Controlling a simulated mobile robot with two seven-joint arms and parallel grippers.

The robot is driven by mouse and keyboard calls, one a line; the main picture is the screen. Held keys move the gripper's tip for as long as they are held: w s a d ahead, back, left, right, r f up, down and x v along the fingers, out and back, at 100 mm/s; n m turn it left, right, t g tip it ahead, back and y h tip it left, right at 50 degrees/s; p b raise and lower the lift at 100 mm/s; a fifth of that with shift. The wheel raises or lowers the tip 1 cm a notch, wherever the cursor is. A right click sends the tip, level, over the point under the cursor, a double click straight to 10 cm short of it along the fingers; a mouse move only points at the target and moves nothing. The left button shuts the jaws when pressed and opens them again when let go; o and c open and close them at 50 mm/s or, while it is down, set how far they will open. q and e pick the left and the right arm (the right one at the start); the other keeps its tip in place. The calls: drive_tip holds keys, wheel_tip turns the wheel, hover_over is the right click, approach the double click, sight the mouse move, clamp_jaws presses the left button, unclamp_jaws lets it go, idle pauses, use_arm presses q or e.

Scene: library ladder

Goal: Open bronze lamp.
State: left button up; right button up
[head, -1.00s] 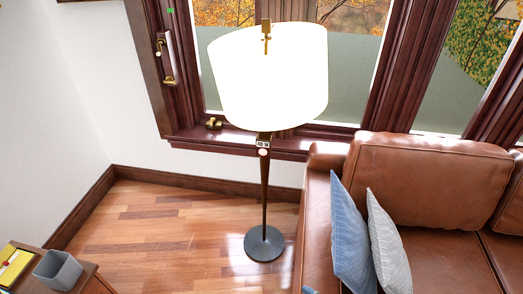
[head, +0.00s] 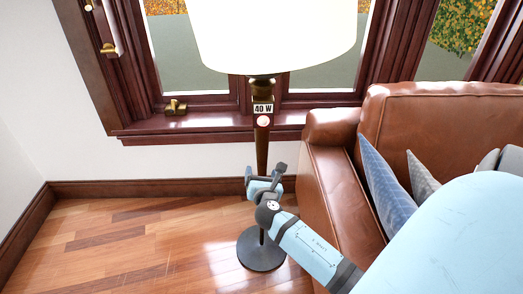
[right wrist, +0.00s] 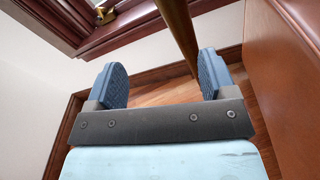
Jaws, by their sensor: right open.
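The lamp (head: 262,146) is a floor lamp with a bronze-brown pole, a large white glowing shade (head: 275,35) and a dark round base (head: 262,250) on the floor. A "40 W" label and a round red-and-white button (head: 263,122) sit on the pole just below the shade. My right gripper (head: 265,172) is in front of the pole, below the button. In the right wrist view the gripper (right wrist: 160,82) is open and empty, with the pole (right wrist: 180,30) ahead of its fingers, toward the right finger. I cannot tell if it touches. My left gripper is not in view.
A brown leather sofa (head: 325,180) with blue and grey cushions (head: 390,195) stands close on the right. A wooden window sill (head: 210,122) with a brass latch (head: 175,107) runs behind the lamp. The wooden floor (head: 130,240) to the left is clear.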

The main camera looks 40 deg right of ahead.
sight(262, 147)
drive_tip(key=shift+n+h, duration=0.9)
drive_tip(key=b+x, duration=0.2)
drive_tip(key=x, duration=0.5)
drive_tip(key=b+x, duration=0.2)
drive_tip(key=x, duration=0.6)
drive_tip(key=shift+s+d, duration=0.25)
drive_tip(key=shift+d, duration=0.05)
drive_tip(key=shift+w+d+r, duration=0.1)
drive_tip(key=shift+w+d, duration=0.2)
drive_tip(key=shift+w, duration=0.05)
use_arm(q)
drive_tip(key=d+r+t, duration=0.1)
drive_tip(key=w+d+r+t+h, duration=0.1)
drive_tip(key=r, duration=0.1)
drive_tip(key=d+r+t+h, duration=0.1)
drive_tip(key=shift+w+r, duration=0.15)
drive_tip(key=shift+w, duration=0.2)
